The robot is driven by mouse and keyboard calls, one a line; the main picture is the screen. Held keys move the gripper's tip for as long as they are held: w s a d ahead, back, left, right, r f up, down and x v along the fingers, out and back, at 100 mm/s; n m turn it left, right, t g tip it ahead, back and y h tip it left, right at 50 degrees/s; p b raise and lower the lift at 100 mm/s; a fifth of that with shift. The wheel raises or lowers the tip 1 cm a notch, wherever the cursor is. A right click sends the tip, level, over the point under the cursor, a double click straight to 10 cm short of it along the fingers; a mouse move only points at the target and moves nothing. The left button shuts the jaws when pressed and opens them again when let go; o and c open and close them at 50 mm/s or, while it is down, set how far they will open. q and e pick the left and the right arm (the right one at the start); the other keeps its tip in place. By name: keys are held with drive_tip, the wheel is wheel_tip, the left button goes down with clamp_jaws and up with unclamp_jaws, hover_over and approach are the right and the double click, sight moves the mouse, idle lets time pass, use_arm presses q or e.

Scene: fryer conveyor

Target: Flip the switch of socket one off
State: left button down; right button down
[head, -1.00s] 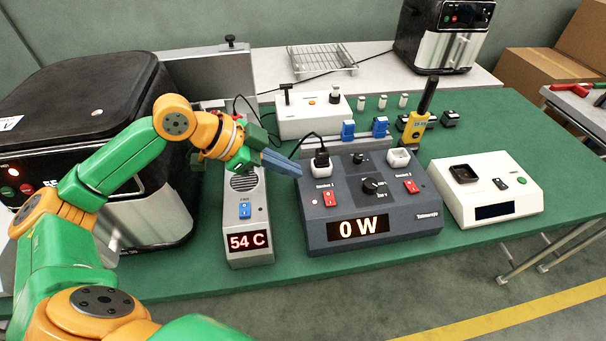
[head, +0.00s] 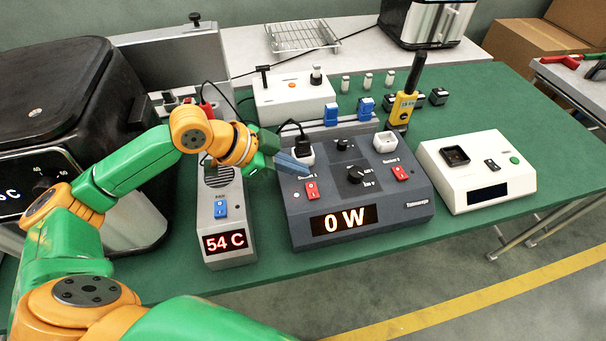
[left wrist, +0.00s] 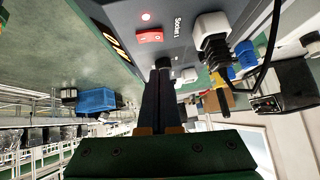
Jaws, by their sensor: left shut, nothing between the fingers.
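The dark grey power meter box (head: 410,212) stands on the green table, its display (head: 344,219) reading 0 W. Socket one's red switch (head: 312,191) is on its left front; it also shows in the left wrist view (left wrist: 150,36), beside the "Socket 1" label and a small lit red lamp. My left gripper (head: 305,172) is shut and empty. Its blue-grey fingertips are just behind the switch in the head view; contact cannot be told there. In the left wrist view the fingertips (left wrist: 163,70) appear apart from the switch.
A grey unit reading 54 C (head: 224,242) with a blue switch stands left of the box. A second red switch (head: 400,173) and a knob (head: 356,174) are on the box. A white device (head: 480,150) is at right, a black fryer (head: 60,90) at left.

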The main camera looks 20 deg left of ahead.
sight(315, 186)
use_arm(q)
drive_tip(key=f, duration=0.2)
drive_tip(key=d+f, duration=0.1)
drive_tip(key=f, duration=0.1)
drive_tip(key=shift+w, duration=0.4)
drive_tip(key=shift+w+a+f, duration=0.15)
drive_tip(key=shift+f, duration=0.5)
